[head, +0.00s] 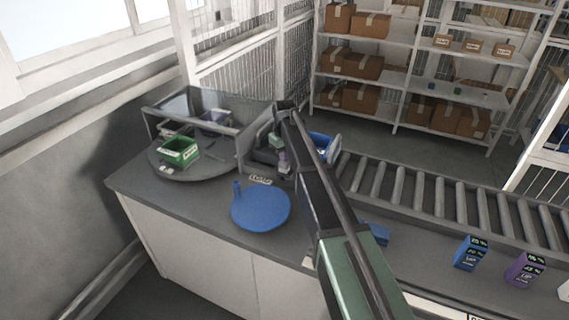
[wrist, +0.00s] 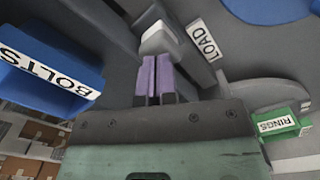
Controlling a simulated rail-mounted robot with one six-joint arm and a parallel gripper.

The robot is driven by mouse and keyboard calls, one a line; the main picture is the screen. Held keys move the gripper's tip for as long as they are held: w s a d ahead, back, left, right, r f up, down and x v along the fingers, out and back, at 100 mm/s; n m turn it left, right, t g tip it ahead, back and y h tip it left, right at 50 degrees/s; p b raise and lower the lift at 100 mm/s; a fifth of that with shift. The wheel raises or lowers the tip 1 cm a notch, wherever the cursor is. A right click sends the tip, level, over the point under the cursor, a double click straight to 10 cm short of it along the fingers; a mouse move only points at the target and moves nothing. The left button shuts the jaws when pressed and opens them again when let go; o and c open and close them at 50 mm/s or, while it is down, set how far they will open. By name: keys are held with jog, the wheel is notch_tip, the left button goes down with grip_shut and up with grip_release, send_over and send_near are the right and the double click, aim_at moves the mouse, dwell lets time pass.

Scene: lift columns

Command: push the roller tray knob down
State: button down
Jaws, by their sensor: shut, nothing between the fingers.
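A pale, block-shaped knob (wrist: 160,39) stands on a dark grey part beside the LOAD label (wrist: 203,40) in the wrist view. It is directly in front of my fingertips; I cannot tell whether they touch it. My gripper (wrist: 155,80) has purple fingers, shut together with nothing between them. In the head view my gripper (head: 283,160) points down at the left end of the roller conveyor, behind the LOAD label (head: 260,180). My arm and gripper hide much of the tray there, and the knob is too small to make out clearly.
A blue BOLTS bin (head: 323,145) is right of my gripper. A green RINGS bin (head: 179,152) stands on a round grey turntable at left. A blue disc (head: 262,209) with an upright peg lies in front. Rollers (head: 420,190) run right; blue and purple boxes (head: 525,268) stand at front right.

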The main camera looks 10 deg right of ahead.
jog(key=shift+f+b, duration=1)
jog(key=shift+f, duration=0.15)
jog(key=shift+r, duration=0.1)
notch_tip(320, 180, up, 9)
jog(key=p, duration=0.9)
